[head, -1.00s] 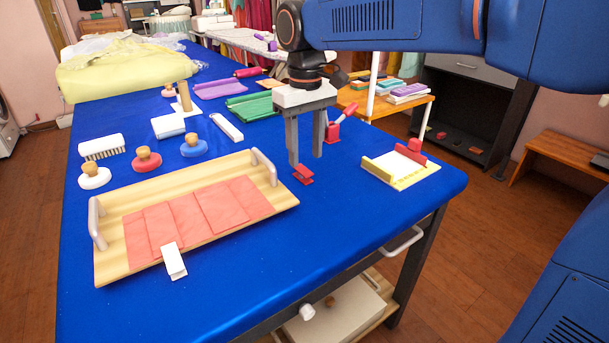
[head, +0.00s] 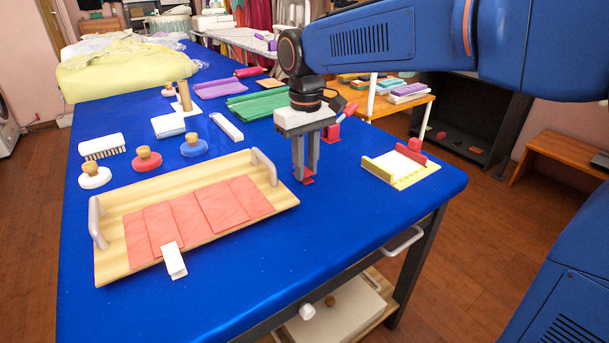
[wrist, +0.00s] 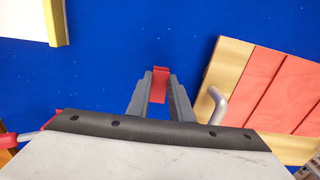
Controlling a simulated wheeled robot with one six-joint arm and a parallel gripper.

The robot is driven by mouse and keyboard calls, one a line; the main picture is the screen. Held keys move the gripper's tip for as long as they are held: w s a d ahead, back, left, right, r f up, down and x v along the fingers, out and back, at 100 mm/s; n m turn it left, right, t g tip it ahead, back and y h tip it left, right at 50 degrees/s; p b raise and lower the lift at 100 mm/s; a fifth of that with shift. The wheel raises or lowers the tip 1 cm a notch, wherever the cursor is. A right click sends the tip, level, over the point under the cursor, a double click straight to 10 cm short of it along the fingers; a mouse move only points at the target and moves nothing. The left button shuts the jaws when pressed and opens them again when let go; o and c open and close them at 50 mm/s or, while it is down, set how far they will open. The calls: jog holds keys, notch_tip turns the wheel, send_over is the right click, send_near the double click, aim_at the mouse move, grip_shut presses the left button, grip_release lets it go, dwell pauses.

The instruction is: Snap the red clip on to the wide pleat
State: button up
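The red clip (head: 306,179) is on the blue table, right of the pleating board. My gripper (head: 305,172) points straight down over it, fingertips low at table level, one finger on each side. In the wrist view the red clip (wrist: 159,85) sits between the two fingers (wrist: 160,88), which press close against its sides. The coral pleated cloth (head: 200,215) lies flat on the wooden board (head: 110,268), folded into several pleats of differing width. Which pleat is widest is hard to tell. A white clip (head: 174,262) sits on the cloth's front edge.
The board has upright grey handles (head: 264,167) at both ends, the right one near my gripper. A yellow-edged tray (head: 400,170) stands to the right. Knobbed discs (head: 146,160) and brushes (head: 101,146) stand behind the board. The table front is clear.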

aim_at(306, 172)
jog(key=shift+r, duration=0.25)
grip_shut()
jog(key=shift+r, duration=1.55)
jog(key=shift+o, duration=1.2)
grip_release()
grip_shut()
